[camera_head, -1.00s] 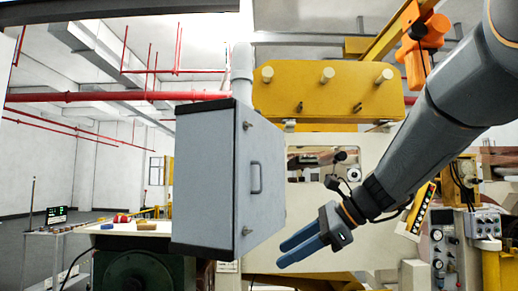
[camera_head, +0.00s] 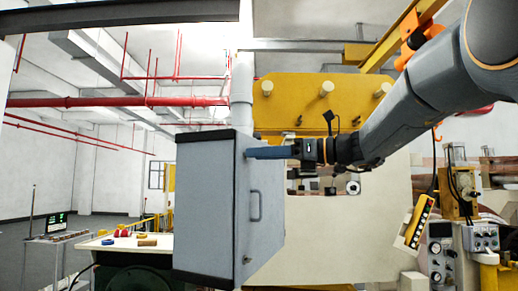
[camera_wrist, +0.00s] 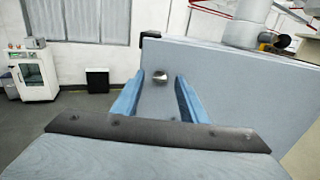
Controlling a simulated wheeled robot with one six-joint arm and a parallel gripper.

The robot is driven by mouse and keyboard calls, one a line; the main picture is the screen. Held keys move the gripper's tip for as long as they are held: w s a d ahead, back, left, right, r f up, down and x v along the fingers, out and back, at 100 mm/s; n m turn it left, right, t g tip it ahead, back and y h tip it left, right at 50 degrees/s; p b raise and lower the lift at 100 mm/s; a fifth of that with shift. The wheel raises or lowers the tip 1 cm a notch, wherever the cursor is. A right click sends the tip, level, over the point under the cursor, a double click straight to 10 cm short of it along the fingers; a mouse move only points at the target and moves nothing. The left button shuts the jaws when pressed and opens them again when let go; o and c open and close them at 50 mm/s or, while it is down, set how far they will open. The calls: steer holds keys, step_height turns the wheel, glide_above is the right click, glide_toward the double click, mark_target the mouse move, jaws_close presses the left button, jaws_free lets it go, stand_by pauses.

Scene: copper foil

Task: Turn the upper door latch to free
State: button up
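A grey metal box (camera_head: 205,205) with a door on its right side hangs left of centre in the head view. The door carries a handle (camera_head: 255,206) at mid-height and a small lower latch (camera_head: 247,259) near the bottom. The upper latch is a round metal knob (camera_wrist: 160,76) in the wrist view; in the head view my gripper hides it. My gripper (camera_head: 250,153) is at the door's upper part, pointing left. In the wrist view its two blue fingers (camera_wrist: 158,98) are apart, and the knob shows between and just beyond their tips. I cannot tell whether they touch the door.
A grey pipe (camera_head: 241,85) rises from the box top. A yellow panel (camera_head: 300,105) and a pale machine plate (camera_head: 340,235) stand behind the arm. A table with small items (camera_head: 120,245) is at lower left.

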steer(key=shift+w+a, duration=0.2)
steer(key=shift+a, duration=0.3)
jaws_close()
